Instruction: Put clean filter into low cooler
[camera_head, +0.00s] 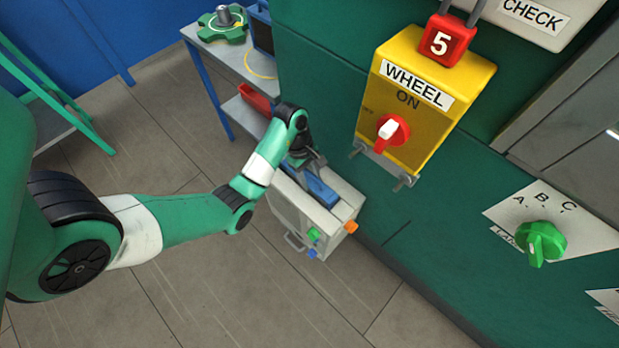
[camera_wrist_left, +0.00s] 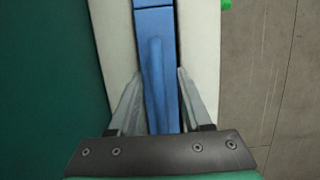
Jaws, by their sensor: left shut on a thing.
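The low cooler (camera_head: 290,215) is a pale box on the floor against the green machine, with green, blue and orange fittings at its near end. A blue filter (camera_head: 321,191) lies along the slot in its top. In the left wrist view the blue filter (camera_wrist_left: 155,65) runs lengthwise between the pale sides of the cooler (camera_wrist_left: 199,40). My left gripper (camera_head: 309,166) is over the cooler's top, shut on the filter's raised blue ridge; its fingers (camera_wrist_left: 157,85) are on both sides of the ridge. How deep the filter sits is hard to tell. My right gripper is not in view.
The green machine (camera_head: 330,130) stands right behind the cooler, with a yellow WHEEL switch box (camera_head: 434,83) above and a green knob (camera_head: 541,243) to the right. A small table (camera_head: 222,60) with a red bin (camera_head: 254,99) stands behind. The floor in front is clear.

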